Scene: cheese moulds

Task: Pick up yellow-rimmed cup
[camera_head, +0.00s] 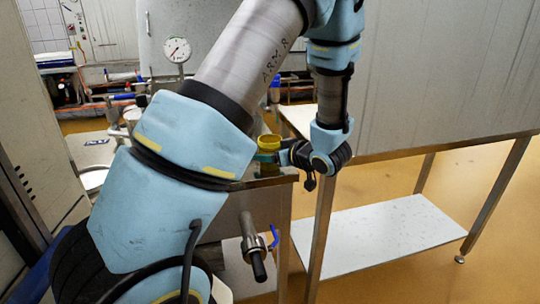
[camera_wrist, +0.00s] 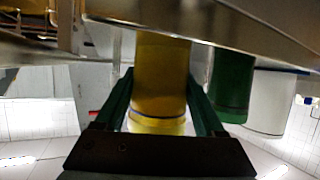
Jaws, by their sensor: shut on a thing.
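A yellow cup (camera_wrist: 160,80) with a thin dark line near its rim stands between the fingers of my gripper (camera_wrist: 158,95) in the wrist view, which looks upside down. The dark green fingers are shut on its two sides. In the head view the cup's yellow rim (camera_head: 268,142) shows at the corner of a metal worktop, just left of my gripper (camera_head: 284,157). The cup's far end runs behind a metal edge in the wrist view. I cannot tell whether it touches the worktop.
A green cup (camera_wrist: 231,85) and a white cup (camera_wrist: 273,100) stand beside the yellow cup in the wrist view. A large metal panel (camera_head: 440,75) rises behind my arm. A white low shelf (camera_head: 380,235) is below right. A pressure gauge (camera_head: 177,49) is at the back left.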

